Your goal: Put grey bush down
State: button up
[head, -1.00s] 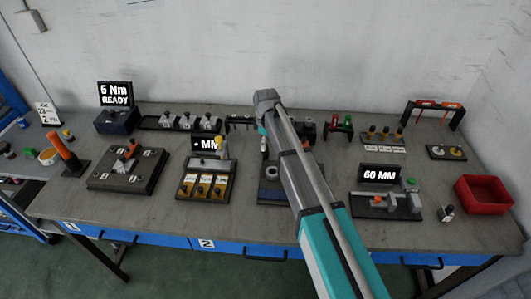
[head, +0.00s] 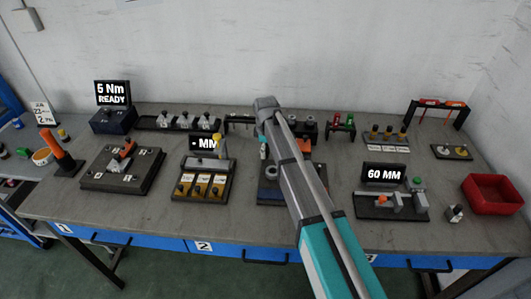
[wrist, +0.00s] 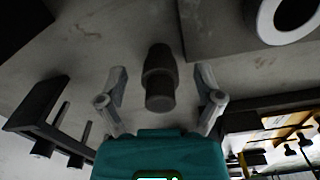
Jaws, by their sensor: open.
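The grey bush (wrist: 160,78) is a dark stepped cylinder in the middle of the wrist view, over the grey table top. It sits between the two fingers of my gripper (wrist: 160,88). The fingers are spread, with a clear gap on either side of the bush, and do not touch it. I cannot tell for certain whether it stands or lies. In the head view my own arm hides the gripper tips and the bush.
In the wrist view, a dark plate with a pale ring (wrist: 287,18) is at upper right and a dark rack (wrist: 35,118) at left. The head view shows a 60 MM gauge (head: 384,175), a red bin (head: 492,207) and a yellow-labelled fixture (head: 203,205). Bare table lies in front.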

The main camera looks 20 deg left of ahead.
dwell(0.3)
grip_shut()
dwell(0.3)
jog(key=shift+r, duration=0.15)
notch_tip(320, 180, up, 2)
jog(key=shift+r+p, duration=0.1)
jog(key=shift+p, duration=1.15)
jog(key=s+d+r+p, duration=0.7)
jog(key=s+r+p, duration=0.3)
jog(key=s, duration=0.2)
jog(key=shift+r+p, duration=0.25)
jog(key=shift+p, duration=0.05)
